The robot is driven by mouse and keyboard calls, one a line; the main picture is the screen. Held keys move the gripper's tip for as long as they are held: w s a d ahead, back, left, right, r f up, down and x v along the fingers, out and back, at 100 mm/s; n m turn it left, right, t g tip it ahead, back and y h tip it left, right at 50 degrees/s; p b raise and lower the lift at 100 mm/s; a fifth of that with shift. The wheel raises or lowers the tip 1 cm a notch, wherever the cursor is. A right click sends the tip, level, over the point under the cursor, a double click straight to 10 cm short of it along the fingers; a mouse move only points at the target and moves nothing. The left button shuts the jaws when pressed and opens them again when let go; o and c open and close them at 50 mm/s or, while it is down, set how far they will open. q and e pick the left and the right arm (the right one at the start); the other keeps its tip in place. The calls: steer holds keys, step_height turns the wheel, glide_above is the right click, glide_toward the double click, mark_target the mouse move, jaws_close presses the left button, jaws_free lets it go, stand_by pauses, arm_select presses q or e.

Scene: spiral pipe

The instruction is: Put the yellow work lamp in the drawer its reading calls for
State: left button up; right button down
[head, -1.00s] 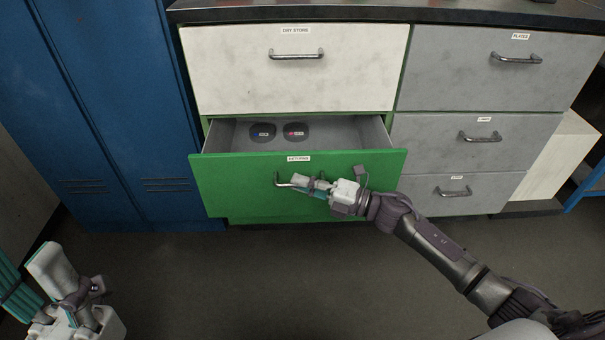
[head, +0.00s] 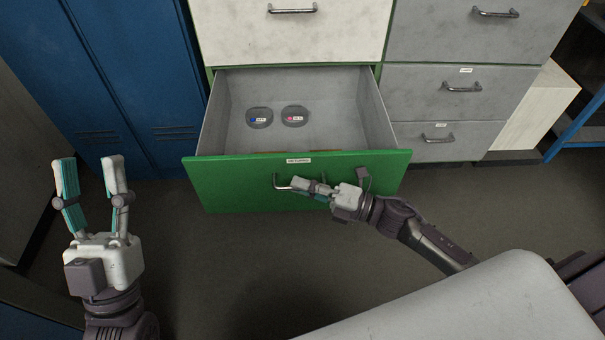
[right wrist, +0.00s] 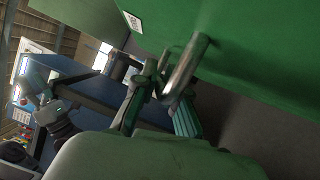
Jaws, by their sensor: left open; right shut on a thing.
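The green-fronted drawer (head: 230,185), with a label that seems to read "RETURNS", is pulled well out in the head view. Its grey inside holds two round dark-rimmed items with small labels, one with a blue mark (head: 260,118) and one with a red mark (head: 294,116). My right gripper (head: 305,187) is shut on the drawer's bar handle (head: 283,184); the handle also shows in the right wrist view (right wrist: 186,68). My left gripper (head: 90,168) is open and empty at the left, apart from the drawer. No yellow work lamp is in view.
The white drawer above (head: 330,38) is shut. Grey drawers at the right, the upper one (head: 440,35), one below (head: 410,85) and the lowest (head: 400,135), are shut. A blue locker (head: 130,70) stands left. The floor (head: 240,260) in front is clear.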

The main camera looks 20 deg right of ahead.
steer(key=shift+s, duration=0.15)
steer(key=c, duration=1.2)
jaws_free()
steer(key=v, duration=1.2)
steer(key=shift+f, duration=0.1)
